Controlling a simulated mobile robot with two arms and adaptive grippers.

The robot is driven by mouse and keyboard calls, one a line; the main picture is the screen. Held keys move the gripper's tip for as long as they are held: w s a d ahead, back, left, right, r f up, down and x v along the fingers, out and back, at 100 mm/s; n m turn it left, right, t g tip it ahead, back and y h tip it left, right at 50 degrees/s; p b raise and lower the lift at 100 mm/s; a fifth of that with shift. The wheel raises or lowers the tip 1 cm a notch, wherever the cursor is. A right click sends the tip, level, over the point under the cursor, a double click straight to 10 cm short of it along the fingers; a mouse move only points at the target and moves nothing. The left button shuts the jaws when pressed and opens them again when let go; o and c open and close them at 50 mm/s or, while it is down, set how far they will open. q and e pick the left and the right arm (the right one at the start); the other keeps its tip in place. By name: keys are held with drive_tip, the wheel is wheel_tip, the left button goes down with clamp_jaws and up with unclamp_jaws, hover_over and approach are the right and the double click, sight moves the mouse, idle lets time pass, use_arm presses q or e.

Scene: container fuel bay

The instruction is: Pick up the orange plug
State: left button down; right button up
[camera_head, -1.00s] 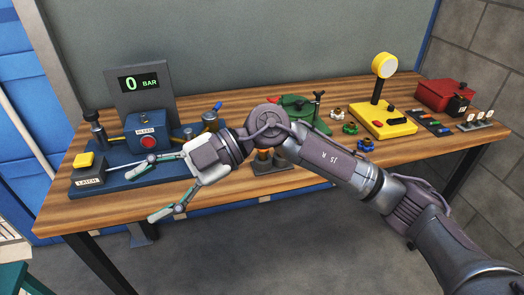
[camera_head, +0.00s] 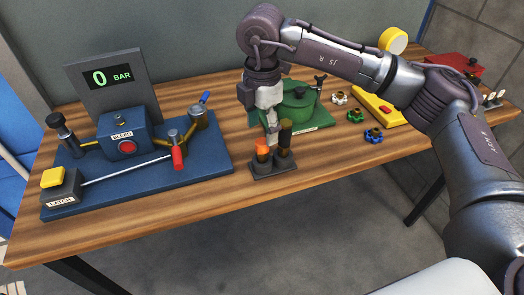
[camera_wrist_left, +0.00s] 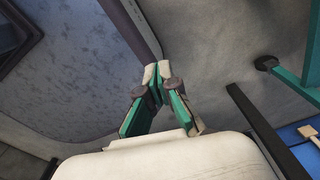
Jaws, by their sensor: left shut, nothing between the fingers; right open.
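The orange plug (camera_head: 262,147) stands upright in a small dark holder (camera_head: 274,170) near the front edge of the bench. Dark cylinders stand beside it in the same holder. My right gripper (camera_head: 271,132) points down, open, just above and behind the plug. Its fingers overlap the holder's pieces in the head view, so I cannot tell whether they touch the plug. My left gripper (camera_wrist_left: 155,77) is shut and empty in the left wrist view, away from the bench top; it is not in the head view.
Left of the holder is a blue panel (camera_head: 205,160) with valves, a bleed box and a latch. Several coloured knobs (camera_head: 355,116) and a yellow stand (camera_head: 366,106) lie right. The bench front (camera_head: 215,195) is clear.

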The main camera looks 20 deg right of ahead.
sight(262, 150)
wheel_tip(262, 150, down, 3)
drive_tip(key=shift+f+p, duration=0.1)
drive_tip(key=shift+p, duration=0.3)
wheel_tip(262, 150, down, 4)
drive_tip(key=shift+s+r+p, duration=0.1)
drive_tip(key=shift+r+p, duration=0.1)
drive_tip(key=shift+p, duration=0.3)
drive_tip(key=shift+f, duration=0.2)
use_arm(q)
drive_tip(key=w+r, duration=0.2)
drive_tip(key=shift+w+d, duration=0.15)
drive_tip(key=shift+w, duration=0.15)
use_arm(e)
clamp_jaws()
